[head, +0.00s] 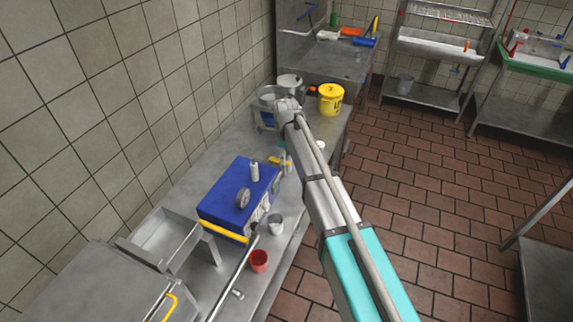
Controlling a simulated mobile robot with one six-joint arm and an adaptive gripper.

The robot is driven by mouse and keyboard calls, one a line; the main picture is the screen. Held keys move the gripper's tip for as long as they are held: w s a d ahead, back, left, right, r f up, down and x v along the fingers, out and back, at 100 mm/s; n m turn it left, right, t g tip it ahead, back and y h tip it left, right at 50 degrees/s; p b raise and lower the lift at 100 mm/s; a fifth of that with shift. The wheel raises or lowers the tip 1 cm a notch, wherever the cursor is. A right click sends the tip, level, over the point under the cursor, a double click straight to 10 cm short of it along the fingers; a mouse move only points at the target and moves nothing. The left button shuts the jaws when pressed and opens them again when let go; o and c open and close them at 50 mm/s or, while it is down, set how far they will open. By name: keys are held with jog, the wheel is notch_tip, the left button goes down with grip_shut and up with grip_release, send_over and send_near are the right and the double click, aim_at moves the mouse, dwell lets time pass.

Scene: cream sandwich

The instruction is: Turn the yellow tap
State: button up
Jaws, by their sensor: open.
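A small yellow piece (274,160), which may be the yellow tap, shows on the steel counter just behind the blue machine (238,190). It is too small to tell its shape or how it is turned. My arm reaches in from the lower right, and its wrist is above the counter's far part.
A red cup (259,261) and a grey metal cup (275,223) stand near the counter's front edge. A yellow bucket (331,98) and a grey pot (289,84) are at its far end. The tiled wall bounds the left. The brick-red floor (450,200) is clear at right.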

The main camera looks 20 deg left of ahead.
jog(key=shift+f+b, duration=0.65)
jog(key=shift+f, duration=0.25)
grip_shut()
